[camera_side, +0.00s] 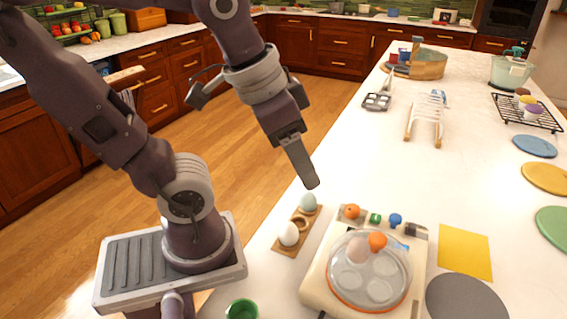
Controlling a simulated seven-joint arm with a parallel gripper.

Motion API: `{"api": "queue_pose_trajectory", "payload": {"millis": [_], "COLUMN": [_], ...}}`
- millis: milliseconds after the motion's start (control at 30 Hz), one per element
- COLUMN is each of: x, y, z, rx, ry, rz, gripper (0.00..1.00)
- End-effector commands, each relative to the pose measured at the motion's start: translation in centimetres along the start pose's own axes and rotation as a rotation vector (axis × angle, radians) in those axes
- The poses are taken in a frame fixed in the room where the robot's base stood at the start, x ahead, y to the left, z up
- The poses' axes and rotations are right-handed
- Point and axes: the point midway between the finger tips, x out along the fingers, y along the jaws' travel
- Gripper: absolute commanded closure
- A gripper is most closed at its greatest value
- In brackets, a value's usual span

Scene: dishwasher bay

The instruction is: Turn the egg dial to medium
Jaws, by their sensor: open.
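A cream egg cooker (314,289) stands at the front of the white counter, under a clear lid (369,274) with an orange knob (377,241). A pinkish egg shape (357,248) shows through the lid. I cannot tell which part is the egg dial, nor read any setting. My gripper (312,184) hangs above the counter's left edge, behind and left of the cooker, apart from it. Its jaws are seen edge-on, open and empty.
A wooden egg holder (284,248) with a white egg (289,234) and a pale green egg (308,203) lies left of the cooker. A yellow sheet (465,253) and grey disc (466,300) lie right.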

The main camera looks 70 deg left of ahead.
Motion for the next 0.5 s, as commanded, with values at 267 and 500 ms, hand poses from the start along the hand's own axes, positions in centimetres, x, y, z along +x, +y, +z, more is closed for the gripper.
{"api": "queue_pose_trajectory", "payload": {"millis": [267,500], "x": [-0.9,-0.4], "y": [0.4,0.5], "z": [1.4,-2.7], "rx": [-0.034,0.092], "ry": [0.058,-0.022], "rz": [-0.013,-0.007], "gripper": [0.49,0.49]}}
